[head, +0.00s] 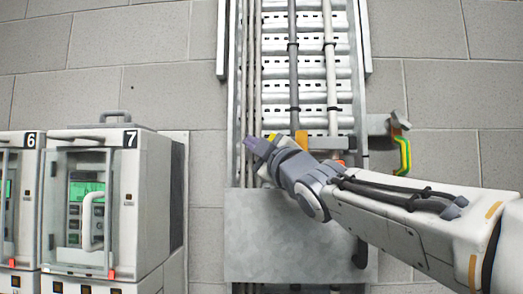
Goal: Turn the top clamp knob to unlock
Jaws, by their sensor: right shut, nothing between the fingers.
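My right gripper (257,147) reaches in from the right, in front of the vertical cable ladder (360,90). Its dark fingers are shut and empty, pointing left near the ladder's left rail. A horizontal clamp bar (337,143) crosses the ladder just behind my gripper. An orange upright piece (301,140) shows on it, above my wrist. An orange-red part (341,162) shows just below the bar, partly hidden by my arm. I cannot tell which part is the top clamp knob. My left gripper is out of view.
A grey metal plate (265,240) covers the lower ladder. A bracket (379,124) with a green and yellow looped strap (404,152) sticks out at right. White cabinets numbered 7 (153,205) and 6 (22,255) stand at left. Bare block wall (445,95) lies at upper right.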

